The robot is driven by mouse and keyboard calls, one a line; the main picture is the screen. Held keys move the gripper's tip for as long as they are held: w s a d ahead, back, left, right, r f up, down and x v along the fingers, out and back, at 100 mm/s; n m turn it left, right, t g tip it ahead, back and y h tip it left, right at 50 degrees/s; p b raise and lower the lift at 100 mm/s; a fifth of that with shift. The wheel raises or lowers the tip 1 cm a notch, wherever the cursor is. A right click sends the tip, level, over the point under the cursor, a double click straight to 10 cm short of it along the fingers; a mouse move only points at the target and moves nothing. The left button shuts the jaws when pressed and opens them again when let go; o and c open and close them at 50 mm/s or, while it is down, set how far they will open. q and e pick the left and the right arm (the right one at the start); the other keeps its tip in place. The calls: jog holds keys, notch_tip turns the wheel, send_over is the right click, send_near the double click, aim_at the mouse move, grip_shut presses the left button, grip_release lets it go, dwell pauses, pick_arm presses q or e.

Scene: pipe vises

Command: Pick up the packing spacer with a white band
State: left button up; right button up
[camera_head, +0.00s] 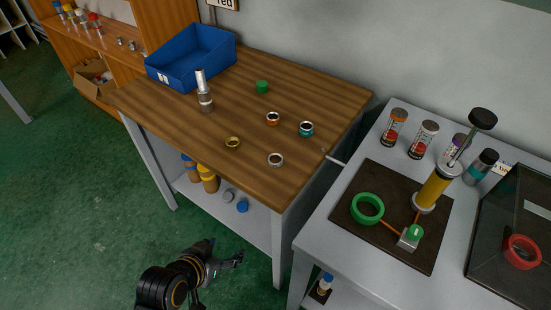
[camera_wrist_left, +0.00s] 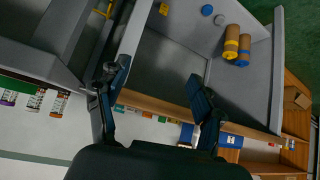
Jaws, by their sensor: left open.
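Several small ring-shaped spacers stand on the wooden workbench (camera_head: 160,120). The one with a pale, whitish band (camera_head: 275,160) is near the bench's front right edge. The others are a yellow one (camera_head: 232,143), an orange-red one (camera_head: 273,119) and a teal one (camera_head: 306,129). My left gripper (camera_head: 240,257) is low in front of the bench, over the green floor, well apart from the spacers. It is open and empty in the left wrist view (camera_wrist_left: 157,88), where no spacer can be made out between the fingers. My right gripper is not in view.
A blue bin (camera_head: 190,57), a metal cylinder (camera_head: 204,92) and a green cap (camera_head: 262,86) stand at the bench's back. The lower shelf holds yellow-banded cylinders (camera_head: 208,178). A grey table (camera_head: 318,238) with a yellow pump (camera_head: 433,188) and green ring (camera_head: 367,209) is right.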

pick_arm(q)
jog(key=w+d+r+t+h, duration=0.3)
jog(key=w+d+r+t, duration=0.35)
jog(key=w, duration=0.55)
send_near(278, 155)
jog(key=shift+w+d+m, duration=0.25)
jog(key=shift+w+m, duration=0.1)
jog(key=shift+m, duration=0.05)
jog(key=shift+p+x, duration=0.4)
jog(key=shift+x, duration=2.6)
jog(key=shift+a+f, duration=0.15)
jog(key=shift+a, duration=0.05)
jog(key=c, duration=1)
